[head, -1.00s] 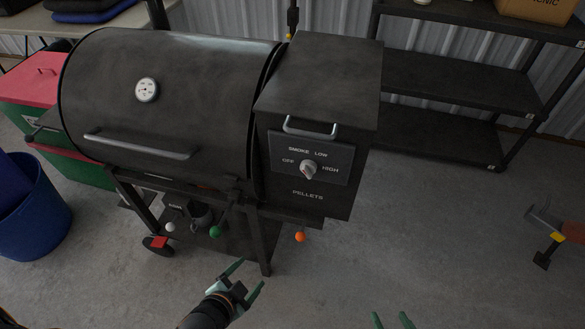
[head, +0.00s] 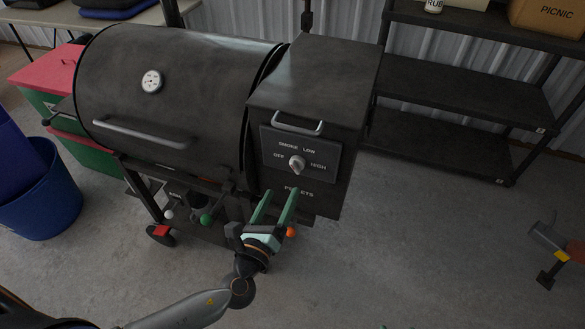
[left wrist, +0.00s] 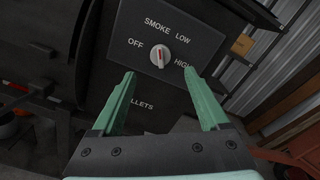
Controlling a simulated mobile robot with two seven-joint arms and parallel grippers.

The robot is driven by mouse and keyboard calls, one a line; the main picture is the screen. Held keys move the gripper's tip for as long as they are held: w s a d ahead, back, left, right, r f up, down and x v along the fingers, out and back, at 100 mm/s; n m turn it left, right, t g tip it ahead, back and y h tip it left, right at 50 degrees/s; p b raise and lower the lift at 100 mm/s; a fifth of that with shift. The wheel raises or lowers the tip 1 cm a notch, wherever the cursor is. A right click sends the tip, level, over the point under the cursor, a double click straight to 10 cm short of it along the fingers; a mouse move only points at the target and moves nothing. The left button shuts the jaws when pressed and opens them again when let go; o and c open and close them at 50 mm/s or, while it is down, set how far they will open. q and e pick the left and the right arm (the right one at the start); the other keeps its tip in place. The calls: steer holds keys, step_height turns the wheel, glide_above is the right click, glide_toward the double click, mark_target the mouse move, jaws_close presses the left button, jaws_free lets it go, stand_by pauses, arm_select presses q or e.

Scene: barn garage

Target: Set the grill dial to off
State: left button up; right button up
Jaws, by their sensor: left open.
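The grill dial (head: 297,164) is a small silver knob on a dark panel (head: 326,150) on the front of the pellet box. The panel is marked OFF, SMOKE, LOW and HIGH. In the left wrist view the dial (left wrist: 159,56) has a red mark running roughly up and down; I cannot tell which label it points to. My left gripper (head: 281,191) is open and empty, with green fingers pointing up at the panel from just below the dial. In the left wrist view the dial shows between and beyond its fingertips (left wrist: 160,73), with no visible contact. My right gripper does not show.
A silver handle (head: 298,126) sits just above the dial. The grill barrel (head: 180,85) is to the left, with coloured knobs hanging below it. A black shelf (head: 450,100) stands behind at the right.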

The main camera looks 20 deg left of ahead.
mark_target(294, 169)
arm_select(q)
steer(key=w, duration=0.9)
steer(key=shift+d+p, duration=0.2)
steer(key=shift+p, duration=0.1)
steer(key=shift+c, duration=0.2)
jaws_close()
